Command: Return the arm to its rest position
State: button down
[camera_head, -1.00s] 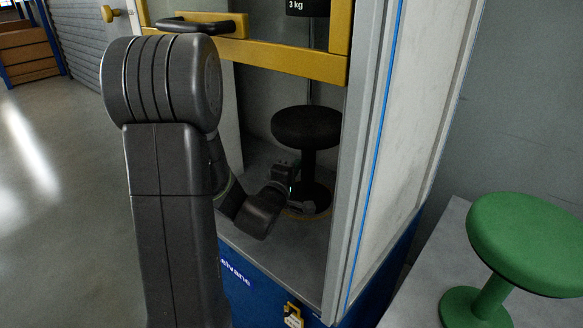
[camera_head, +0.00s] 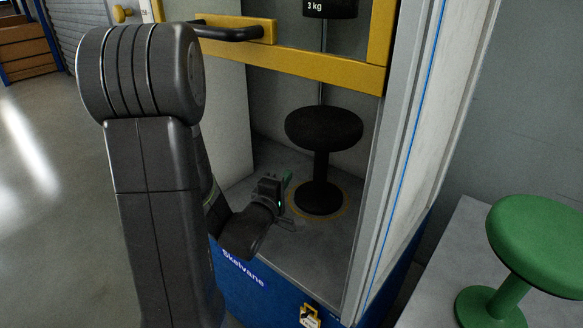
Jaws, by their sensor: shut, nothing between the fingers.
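My gripper (camera_head: 287,203) shows inside the test cabinet (camera_head: 388,75), low over its grey floor. It is shut and holds nothing. It is to the left of the black stool (camera_head: 323,130), which stands upright on a yellow ring marked on the cabinet floor. There is a gap between the gripper and the stool's base. My arm runs down the left of the view, and its forearm reaches in through the cabinet's open front.
A black 3 kg weight (camera_head: 330,8) hangs above the stool. A yellow crossbar (camera_head: 330,68) with a black handle (camera_head: 240,32) spans the cabinet above my forearm. A green stool (camera_head: 535,245) stands on a grey surface at the right. A padlock (camera_head: 309,316) hangs on the blue base.

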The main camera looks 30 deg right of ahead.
jog(key=shift+v, duration=1.1)
